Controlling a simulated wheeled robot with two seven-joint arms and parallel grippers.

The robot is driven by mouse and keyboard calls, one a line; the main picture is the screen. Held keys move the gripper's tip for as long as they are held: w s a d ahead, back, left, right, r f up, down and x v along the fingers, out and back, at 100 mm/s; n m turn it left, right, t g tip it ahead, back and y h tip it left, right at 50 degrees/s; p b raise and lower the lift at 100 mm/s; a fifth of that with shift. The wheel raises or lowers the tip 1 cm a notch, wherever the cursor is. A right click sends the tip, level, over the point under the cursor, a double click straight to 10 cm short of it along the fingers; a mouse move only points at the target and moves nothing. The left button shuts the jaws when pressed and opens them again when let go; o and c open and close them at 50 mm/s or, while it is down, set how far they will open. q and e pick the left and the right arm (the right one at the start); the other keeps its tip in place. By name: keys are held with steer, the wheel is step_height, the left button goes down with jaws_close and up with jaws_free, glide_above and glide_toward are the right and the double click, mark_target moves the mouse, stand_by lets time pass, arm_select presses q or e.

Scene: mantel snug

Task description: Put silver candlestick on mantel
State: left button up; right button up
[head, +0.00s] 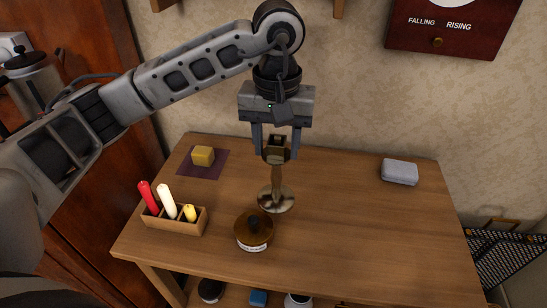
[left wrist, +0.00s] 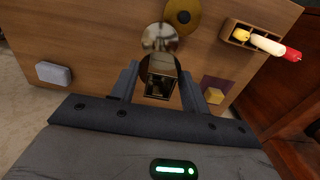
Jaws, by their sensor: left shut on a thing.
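The candlestick (head: 276,199) is a shiny metal piece with a round base, a slim stem and a square-looking top. It reflects brownish tones and is upright over the middle of the wooden table. I cannot tell whether its base touches the tabletop. My left gripper (head: 276,153) points down and is shut on its top part. In the left wrist view the candlestick (left wrist: 160,38) sits between the fingers (left wrist: 162,88), its base beyond them. No mantel can be clearly made out. My right gripper is not in view.
A dark-lidded jar (head: 254,231) stands close in front of the base. A wooden box (head: 176,222) of red, white and yellow candles is left. A yellow block (head: 203,156) lies on a purple cloth (head: 186,168). A grey case (head: 399,172) is right; the table between (head: 350,215) is clear.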

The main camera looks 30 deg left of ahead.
mark_target(276, 173)
arm_select(q)
steer(key=shift+w+a+f, duration=0.35)
steer(key=shift+w+f, duration=0.05)
steer(key=shift+f, duration=0.2)
steer(key=shift+w+a+f, duration=0.35)
steer(key=shift+w+f, duration=0.05)
steer(key=shift+f, duration=0.15)
steer(key=f, duration=0.3)
steer(key=shift+w+a+f+p, duration=0.1)
steer(key=shift+w+a+p, duration=0.15)
steer(key=shift+p, duration=0.05)
steer(key=shift+f, duration=0.35)
steer(key=shift+f, duration=0.15)
steer(key=o, duration=1.4)
steer(key=shift+c, duration=0.2)
